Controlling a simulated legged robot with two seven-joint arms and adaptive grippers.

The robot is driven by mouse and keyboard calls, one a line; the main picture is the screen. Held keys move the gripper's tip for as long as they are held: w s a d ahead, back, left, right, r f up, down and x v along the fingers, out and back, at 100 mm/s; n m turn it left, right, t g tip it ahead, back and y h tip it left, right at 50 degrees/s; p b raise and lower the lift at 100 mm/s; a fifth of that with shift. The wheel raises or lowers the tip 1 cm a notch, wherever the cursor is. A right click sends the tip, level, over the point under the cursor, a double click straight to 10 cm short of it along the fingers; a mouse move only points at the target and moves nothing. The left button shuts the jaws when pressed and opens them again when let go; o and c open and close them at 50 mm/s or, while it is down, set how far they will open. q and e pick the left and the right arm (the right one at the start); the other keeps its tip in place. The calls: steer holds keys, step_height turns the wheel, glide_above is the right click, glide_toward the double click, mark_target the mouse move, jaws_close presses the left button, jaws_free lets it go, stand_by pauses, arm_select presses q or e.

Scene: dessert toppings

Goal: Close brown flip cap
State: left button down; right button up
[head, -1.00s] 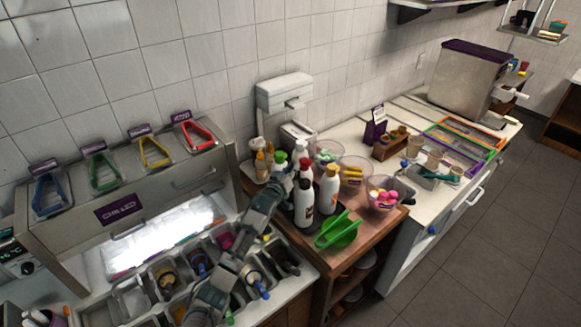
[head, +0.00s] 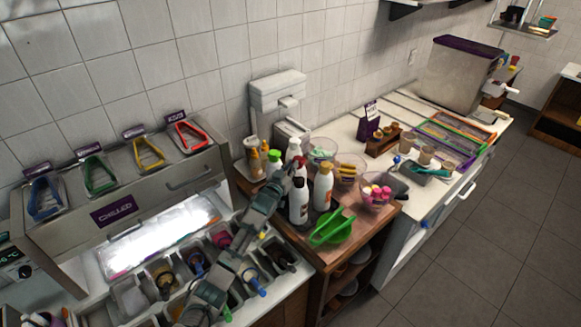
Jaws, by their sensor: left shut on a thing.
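A group of white squeeze bottles stands on the wooden counter in the middle of the head view. The front white bottle (head: 298,208) is upright, with a dark label. An orange-capped bottle (head: 323,188) stands to its right, and a green-capped bottle (head: 274,160) stands behind to the left. My left gripper (head: 291,176) is at the top of the front bottle, shut on its cap area. The gripper hides most of that top. I cannot make out a brown cap or whether its lid is open. My right gripper is out of view.
Topping bins with ladles (head: 197,262) lie below my left arm.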

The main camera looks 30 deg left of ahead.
arm_select(q)
steer(key=shift+f, duration=0.2)
steer(key=c, duration=1.3)
jaws_free()
steer(key=s, duration=1.1)
steer(key=shift+s+d, duration=0.3)
steer(key=shift+s, duration=0.05)
